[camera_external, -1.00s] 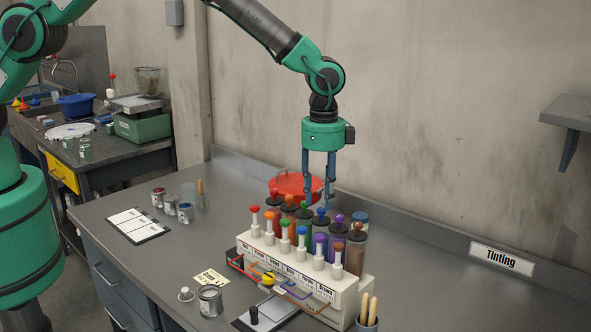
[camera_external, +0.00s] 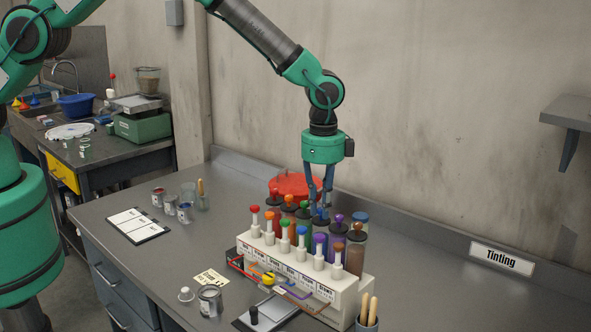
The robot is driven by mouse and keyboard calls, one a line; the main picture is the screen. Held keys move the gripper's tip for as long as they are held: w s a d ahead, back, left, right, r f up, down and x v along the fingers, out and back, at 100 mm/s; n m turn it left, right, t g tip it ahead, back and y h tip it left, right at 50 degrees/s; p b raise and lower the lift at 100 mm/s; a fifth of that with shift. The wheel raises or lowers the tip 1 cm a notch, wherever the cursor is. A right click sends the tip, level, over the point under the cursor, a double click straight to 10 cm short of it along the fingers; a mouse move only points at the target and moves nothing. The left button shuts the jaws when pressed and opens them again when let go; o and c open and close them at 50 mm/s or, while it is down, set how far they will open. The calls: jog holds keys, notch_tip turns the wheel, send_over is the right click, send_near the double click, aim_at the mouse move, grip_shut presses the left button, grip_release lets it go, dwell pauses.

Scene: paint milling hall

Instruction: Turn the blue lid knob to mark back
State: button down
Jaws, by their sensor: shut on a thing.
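The blue lid knob (camera_external: 320,219) tops a blue canister in the back row of the tinting dispenser (camera_external: 347,290). My gripper (camera_external: 320,211) points straight down, with its fingers closed on this knob. The fingers hide most of the knob, and I cannot make out its pointer or any marks around it. The blue canister (camera_external: 320,242) stands upright, partly hidden behind the front row of pump handles.
Canisters with red, orange, green, purple and brown lids stand close on both sides. Coloured pump knobs, such as the blue one (camera_external: 303,227), rise in front. A red round container (camera_external: 296,184) stands behind, near the wall. The bench at the left has free room.

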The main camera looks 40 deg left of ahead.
aim_at(321, 209)
jog(key=shift+n+b, duration=0.5)
jog(key=shift+b, duration=0.05)
jog(key=c, duration=1.6)
grip_release()
jog(key=shift+c, duration=0.2)
jog(key=shift+r, duration=0.15)
notch_tip(321, 209, up, 12)
